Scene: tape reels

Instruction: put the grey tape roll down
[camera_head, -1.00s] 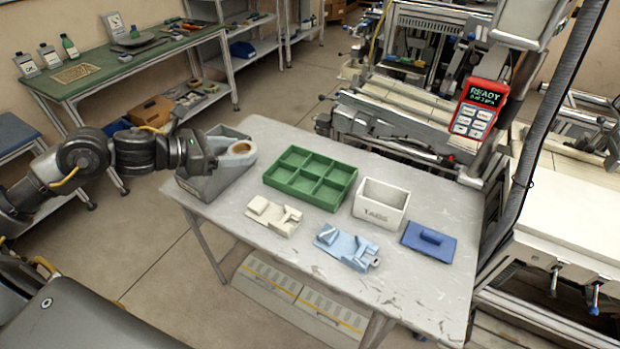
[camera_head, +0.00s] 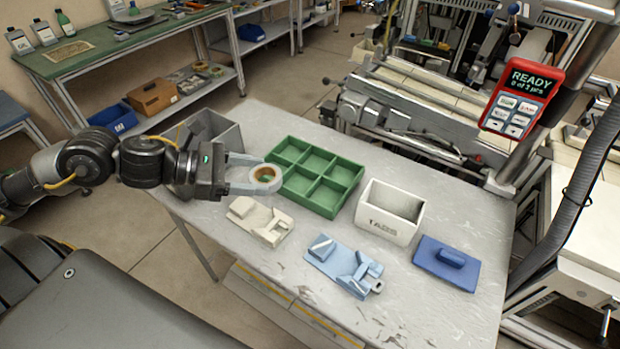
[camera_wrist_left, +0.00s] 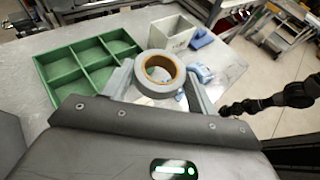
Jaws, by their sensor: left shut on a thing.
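My left gripper (camera_head: 250,174) is shut on the grey tape roll (camera_head: 266,185), a ring with a brown core. It holds the roll in the air over the table, at the left edge of the green divided tray (camera_head: 337,206) in the head view. The wrist view shows the grey tape roll (camera_wrist_left: 160,86) between the two fingers, with its hole facing the camera. No tape roll shows in the compartments that I can see. My right gripper is not in view.
A grey bin (camera_head: 212,130) stands behind the left wrist. In front lie a cream fixture (camera_head: 258,222) and a light blue fixture (camera_head: 343,266). A white TABS box (camera_head: 388,220) and a blue block (camera_head: 447,264) stand to the right. The table's front right (camera_head: 440,315) is clear.

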